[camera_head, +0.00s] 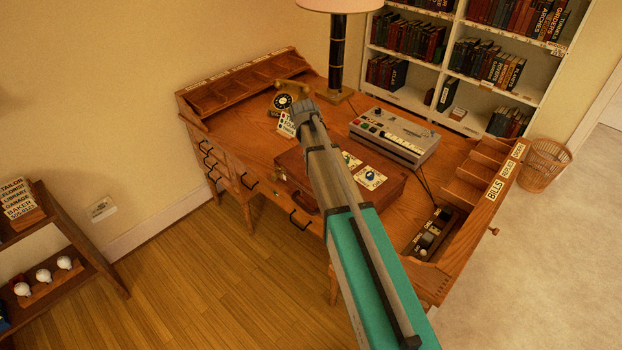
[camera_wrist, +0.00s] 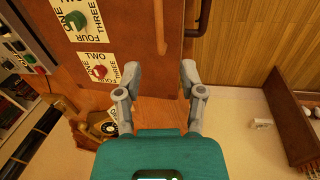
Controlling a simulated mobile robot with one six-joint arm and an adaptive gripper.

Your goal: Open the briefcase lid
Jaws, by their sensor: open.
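The brown briefcase (camera_head: 385,190) lies on the desk with its lid down. Dials on cards with number words sit on its top. In the wrist view the briefcase (camera_wrist: 135,25) shows a green dial (camera_wrist: 76,19) and a red dial (camera_wrist: 98,72). Its dark handle (camera_wrist: 200,18) is on the front side, and also shows in the head view (camera_head: 303,226). My gripper (camera_wrist: 160,74) is open and empty, its fingertips over the end of the briefcase beside the red dial. In the head view my arm crosses over the briefcase and hides part of its top.
Open floor lies in front.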

